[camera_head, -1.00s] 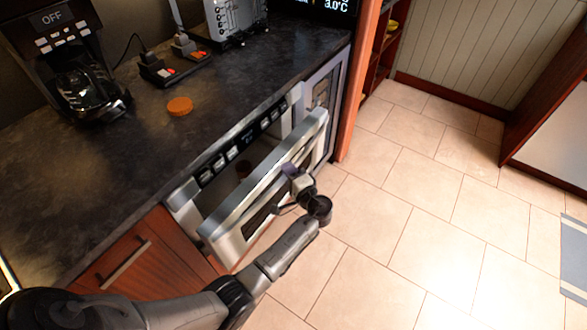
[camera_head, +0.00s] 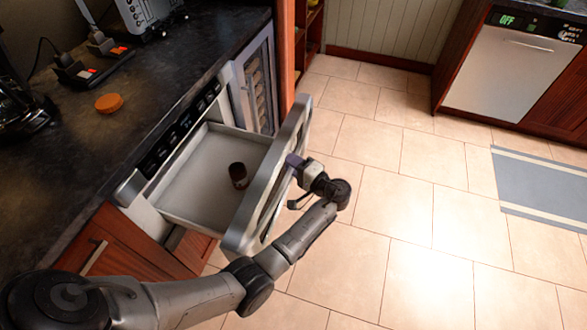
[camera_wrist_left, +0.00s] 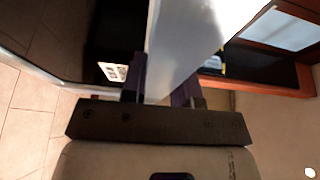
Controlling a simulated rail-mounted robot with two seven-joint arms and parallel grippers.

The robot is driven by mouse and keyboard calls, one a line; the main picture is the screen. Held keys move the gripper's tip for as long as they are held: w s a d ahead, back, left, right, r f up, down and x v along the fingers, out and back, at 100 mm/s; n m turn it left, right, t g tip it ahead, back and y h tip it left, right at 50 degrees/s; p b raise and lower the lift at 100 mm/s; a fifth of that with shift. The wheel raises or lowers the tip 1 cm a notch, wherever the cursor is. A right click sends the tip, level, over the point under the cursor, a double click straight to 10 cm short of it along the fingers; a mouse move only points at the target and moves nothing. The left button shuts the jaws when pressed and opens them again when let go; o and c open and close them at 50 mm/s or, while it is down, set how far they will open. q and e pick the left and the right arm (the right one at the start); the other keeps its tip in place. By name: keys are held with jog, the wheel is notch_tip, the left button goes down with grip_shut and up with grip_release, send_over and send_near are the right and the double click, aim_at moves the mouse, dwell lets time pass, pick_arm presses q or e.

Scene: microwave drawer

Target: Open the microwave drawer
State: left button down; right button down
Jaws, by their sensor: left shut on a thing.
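The microwave drawer (camera_head: 197,180) is pulled far out from under the counter. Its light grey tray is open to view and its silver front (camera_head: 262,190) stands over the floor. A small dark brown jar or cup (camera_head: 238,175) sits inside the tray. My left gripper (camera_head: 294,162) is at the outer side of the drawer front. In the left wrist view its purple-lined fingers (camera_wrist_left: 160,85) are shut on a pale edge (camera_wrist_left: 178,50) of the drawer front or its handle; I cannot tell which. My right gripper is not in view.
A dark counter (camera_head: 90,150) lies left, with an orange disc (camera_head: 109,102) on it. A wine cooler (camera_head: 255,90) stands beyond the drawer. The tiled floor (camera_head: 400,220) to the right is clear, with a grey mat (camera_head: 540,185) farther off.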

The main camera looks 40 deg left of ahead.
pick_arm(q)
jog(key=shift+w+d, duration=0.15)
jog(key=shift+d, duration=0.1)
jog(key=c, duration=0.9)
grip_release()
jog(key=d, duration=0.9)
jog(key=d+p, duration=0.1)
jog(key=d, duration=0.3)
jog(key=shift+w+d, duration=0.25)
jog(key=shift+d, duration=0.1)
